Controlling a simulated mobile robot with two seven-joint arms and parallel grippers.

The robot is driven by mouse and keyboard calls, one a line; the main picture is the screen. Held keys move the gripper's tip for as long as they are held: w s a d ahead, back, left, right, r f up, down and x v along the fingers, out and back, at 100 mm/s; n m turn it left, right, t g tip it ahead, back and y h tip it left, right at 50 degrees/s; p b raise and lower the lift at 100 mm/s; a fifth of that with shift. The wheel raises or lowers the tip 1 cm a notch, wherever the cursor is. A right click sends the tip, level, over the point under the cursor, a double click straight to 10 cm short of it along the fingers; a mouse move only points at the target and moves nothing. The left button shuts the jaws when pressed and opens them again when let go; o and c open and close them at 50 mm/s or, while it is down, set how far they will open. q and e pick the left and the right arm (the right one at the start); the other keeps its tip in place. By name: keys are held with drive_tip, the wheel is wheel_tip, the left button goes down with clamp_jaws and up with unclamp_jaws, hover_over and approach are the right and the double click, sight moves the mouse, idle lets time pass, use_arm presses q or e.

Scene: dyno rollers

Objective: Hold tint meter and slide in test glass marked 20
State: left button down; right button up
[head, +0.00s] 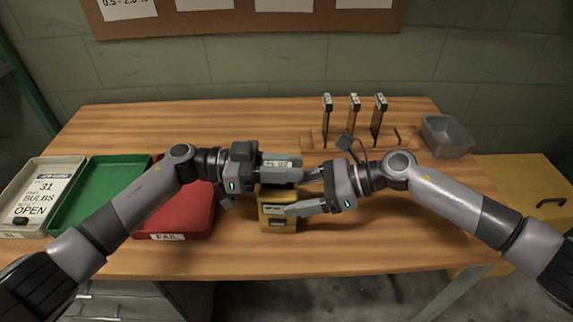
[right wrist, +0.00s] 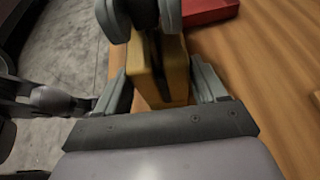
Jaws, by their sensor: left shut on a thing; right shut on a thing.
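The yellow tint meter (head: 278,223) is near the middle of the table's front part, with a dark slot or gap along it in the right wrist view (right wrist: 150,85). My left gripper (head: 282,171) is shut on its upper end. My right gripper (head: 303,192) comes from the right and is shut on the meter, a finger on each side. The fingers hide much of the meter, and I cannot tell whether it touches the table. Three dark-handled test glasses (head: 327,103), (head: 354,102), (head: 380,103) stand upright in a wooden rack (head: 345,147); their marks are too small to read.
A red tray (head: 183,222) labelled FAIL, a green tray (head: 95,200) and a pale tray (head: 10,208) with a card lie at the left. A grey bin (head: 448,134) stands at the back right. The wooden table (head: 400,250) is clear at front right.

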use_arm(q)
drive_tip(key=c, duration=0.9)
unclamp_jaws()
drive_tip(key=a, duration=0.8)
drive_tip(key=w+a, duration=0.1)
drive_tip(key=a, duration=0.3)
use_arm(e)
drive_tip(key=o, duration=0.9)
drive_tip(key=shift+d, duration=0.1)
